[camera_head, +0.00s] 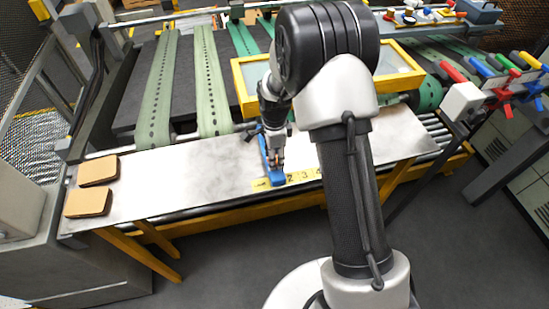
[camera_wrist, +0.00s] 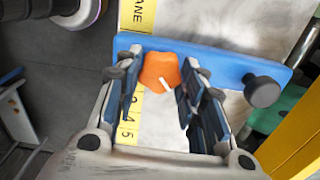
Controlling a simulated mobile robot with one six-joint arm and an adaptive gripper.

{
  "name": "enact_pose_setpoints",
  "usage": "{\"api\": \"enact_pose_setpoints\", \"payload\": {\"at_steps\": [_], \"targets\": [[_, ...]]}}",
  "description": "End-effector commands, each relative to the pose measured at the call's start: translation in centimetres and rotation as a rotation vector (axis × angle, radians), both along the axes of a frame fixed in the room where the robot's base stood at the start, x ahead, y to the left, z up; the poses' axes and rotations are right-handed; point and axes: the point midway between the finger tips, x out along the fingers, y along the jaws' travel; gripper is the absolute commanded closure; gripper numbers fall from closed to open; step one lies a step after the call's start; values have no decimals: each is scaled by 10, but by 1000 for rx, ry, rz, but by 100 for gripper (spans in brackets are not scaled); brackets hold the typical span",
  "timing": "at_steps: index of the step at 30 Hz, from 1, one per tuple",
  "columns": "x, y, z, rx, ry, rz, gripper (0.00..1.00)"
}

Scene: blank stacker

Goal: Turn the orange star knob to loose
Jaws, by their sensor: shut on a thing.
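The orange star knob (camera_wrist: 160,71) sits on a blue bar in the wrist view, with a short white mark on its face. My gripper (camera_wrist: 160,78) has one finger on each side of the knob and is shut on it. In the head view my gripper (camera_head: 275,160) points down at the blue bar (camera_head: 274,179) near the front edge of the metal table.
A yellow number strip (camera_head: 303,176) runs along the table's front edge by the bar. Two tan blocks (camera_head: 98,170) lie at the table's left end. A yellow frame (camera_head: 243,92) stands behind my arm. Coloured handles (camera_head: 500,75) are at the right. The metal table (camera_head: 190,180) is clear left of the bar.

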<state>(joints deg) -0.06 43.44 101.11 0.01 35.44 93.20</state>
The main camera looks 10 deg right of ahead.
Motion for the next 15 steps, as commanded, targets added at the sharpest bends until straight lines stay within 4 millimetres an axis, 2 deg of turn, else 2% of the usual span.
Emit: {"api": "enact_pose_setpoints", "payload": {"at_steps": [15], "targets": [[0, 0, -1, 0, -1, 484, 87]]}}
